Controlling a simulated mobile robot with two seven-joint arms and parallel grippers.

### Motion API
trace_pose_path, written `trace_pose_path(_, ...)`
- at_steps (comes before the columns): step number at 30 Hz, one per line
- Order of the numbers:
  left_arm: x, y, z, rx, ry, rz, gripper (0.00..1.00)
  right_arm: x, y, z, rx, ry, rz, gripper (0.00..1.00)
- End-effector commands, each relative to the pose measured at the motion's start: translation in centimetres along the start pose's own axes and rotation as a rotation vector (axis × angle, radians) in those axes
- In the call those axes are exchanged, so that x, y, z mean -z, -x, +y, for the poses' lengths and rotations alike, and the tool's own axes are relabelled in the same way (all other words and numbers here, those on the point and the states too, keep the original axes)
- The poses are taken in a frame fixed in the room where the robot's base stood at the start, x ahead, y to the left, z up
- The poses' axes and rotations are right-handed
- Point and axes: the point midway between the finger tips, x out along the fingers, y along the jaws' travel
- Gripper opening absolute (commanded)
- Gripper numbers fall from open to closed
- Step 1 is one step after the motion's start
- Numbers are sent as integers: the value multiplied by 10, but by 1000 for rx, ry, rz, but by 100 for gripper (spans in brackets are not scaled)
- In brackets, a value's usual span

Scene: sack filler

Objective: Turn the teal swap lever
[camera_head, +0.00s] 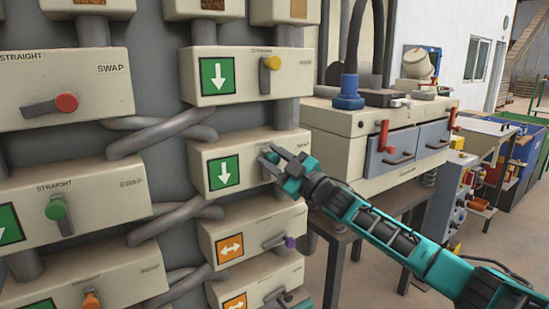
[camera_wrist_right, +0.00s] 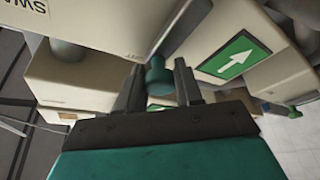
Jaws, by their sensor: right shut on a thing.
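The teal swap lever's knob (camera_wrist_right: 159,76) shows in the right wrist view between the two fingers of my right gripper (camera_wrist_right: 160,68). In the head view my right gripper (camera_head: 270,162) is at the right side of a cream valve box (camera_head: 245,152), shut on the lever. The fingers hide most of the lever there. A green sign (camera_head: 223,173) with a white down arrow is on the same box; it also shows in the right wrist view (camera_wrist_right: 236,55). My left gripper is not in view.
Similar boxes surround it, with a yellow knob (camera_head: 272,63) above, a purple knob (camera_head: 290,242) below, and red (camera_head: 67,102) and green (camera_head: 56,210) knobs at left. Grey pipes (camera_head: 165,130) link the boxes. A cream machine (camera_head: 345,125) with red handles stands close at right.

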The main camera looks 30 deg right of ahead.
Motion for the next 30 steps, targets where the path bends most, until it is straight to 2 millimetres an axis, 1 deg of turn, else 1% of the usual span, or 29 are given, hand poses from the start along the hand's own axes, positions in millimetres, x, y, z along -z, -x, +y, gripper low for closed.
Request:
trace_pose_path(1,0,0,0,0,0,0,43,0,0,-3,5,0,0,0)
trace_pose_path(7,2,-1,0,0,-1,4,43,0,0,-3,5,0,1,0)
trace_pose_path(8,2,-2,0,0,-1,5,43,0,0,-3,5,0,1,38)
trace_pose_path(14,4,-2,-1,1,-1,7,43,0,0,-2,3,0,1,57)
trace_pose_path(15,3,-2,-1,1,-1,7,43,0,0,-2,3,0,1,59)
trace_pose_path(23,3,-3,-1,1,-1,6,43,0,2,-1,1,0,0,59)
trace_pose_path(26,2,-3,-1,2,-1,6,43,-1,8,-2,2,-1,-1,59)
trace_pose_path(30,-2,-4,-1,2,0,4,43,-2,25,-3,3,0,-2,59)
